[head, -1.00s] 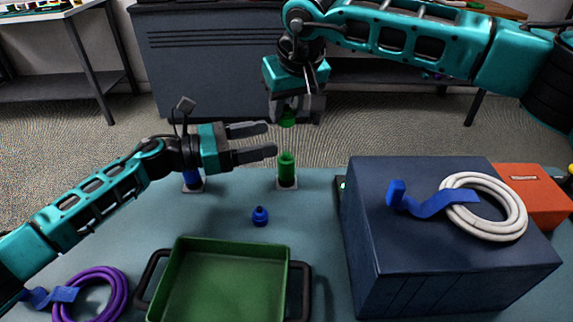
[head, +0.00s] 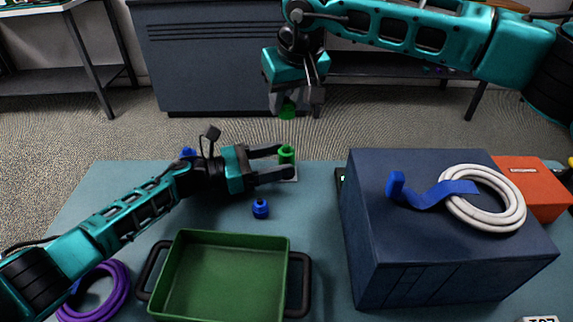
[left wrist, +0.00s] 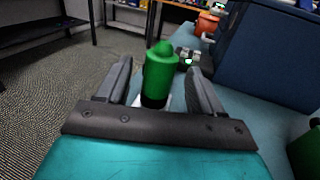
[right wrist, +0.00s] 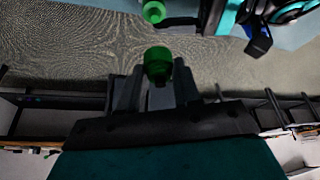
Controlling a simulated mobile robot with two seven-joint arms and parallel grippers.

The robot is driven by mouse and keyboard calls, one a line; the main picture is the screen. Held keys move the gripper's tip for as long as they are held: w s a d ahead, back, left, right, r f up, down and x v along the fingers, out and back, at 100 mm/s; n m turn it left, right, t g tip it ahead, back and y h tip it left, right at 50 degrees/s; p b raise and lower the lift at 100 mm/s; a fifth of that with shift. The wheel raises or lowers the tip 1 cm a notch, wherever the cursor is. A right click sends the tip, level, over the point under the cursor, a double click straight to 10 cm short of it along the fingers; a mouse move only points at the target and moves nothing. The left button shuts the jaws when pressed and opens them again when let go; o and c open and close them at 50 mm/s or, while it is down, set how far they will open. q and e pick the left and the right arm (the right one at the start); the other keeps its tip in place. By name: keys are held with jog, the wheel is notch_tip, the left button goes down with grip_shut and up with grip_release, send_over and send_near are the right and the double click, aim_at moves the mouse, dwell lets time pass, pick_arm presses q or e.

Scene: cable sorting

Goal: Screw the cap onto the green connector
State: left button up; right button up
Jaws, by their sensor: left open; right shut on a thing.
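The green connector (head: 286,153) stands upright on a small white base near the back edge of the table. My left gripper (head: 287,162) is open, its fingers on either side of the connector; the left wrist view also shows the green connector (left wrist: 158,75) between the two open fingers, with gaps beside it. My right gripper (head: 288,98) is shut on the green cap (head: 287,111), which is above the connector and apart from it. The right wrist view shows the green cap (right wrist: 158,65) between the fingertips and the connector (right wrist: 153,12) beyond.
A blue cap (head: 260,209) sits on the table in front of my left gripper. A green tray (head: 289,270) with dark handles is at the front. A dark blue box (head: 375,260) with a white cable coil (head: 513,200) stands right. A purple cable (head: 122,290) lies front left.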

pick_arm(q)
jog(key=shift+x, duration=2.2)
grip_shut()
